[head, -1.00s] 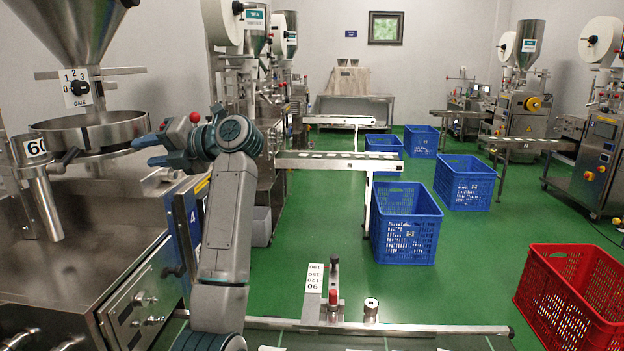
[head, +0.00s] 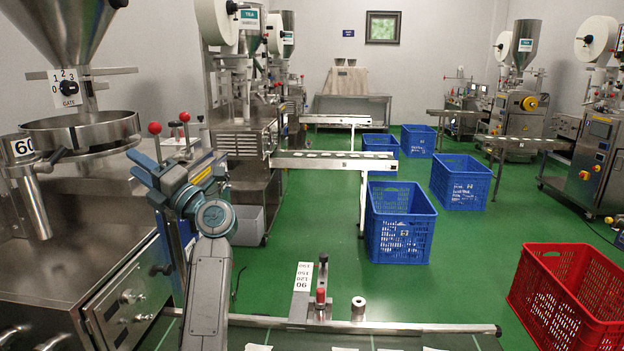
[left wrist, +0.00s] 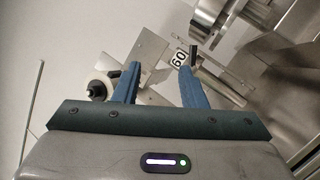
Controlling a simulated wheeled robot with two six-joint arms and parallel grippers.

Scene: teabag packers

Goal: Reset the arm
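My left arm rises from the bottom of the head view, and its gripper (head: 140,166) is in front of the near steel machine's right side. In the left wrist view the two blue fingers (left wrist: 158,80) stand wide apart with nothing between them. In the head view a red-knobbed lever (head: 155,128) stands just behind the gripper, and a second red knob (head: 184,117) is a little right of it. Whether the gripper touches a lever cannot be told; it appears apart. My right gripper is not in view.
The near machine with its round pan (head: 80,132) and hopper fills the left. A rail (head: 400,326) with a red-topped post crosses the front. Blue crates (head: 402,240) and a red crate (head: 560,290) stand on the green floor, which is clear between them.

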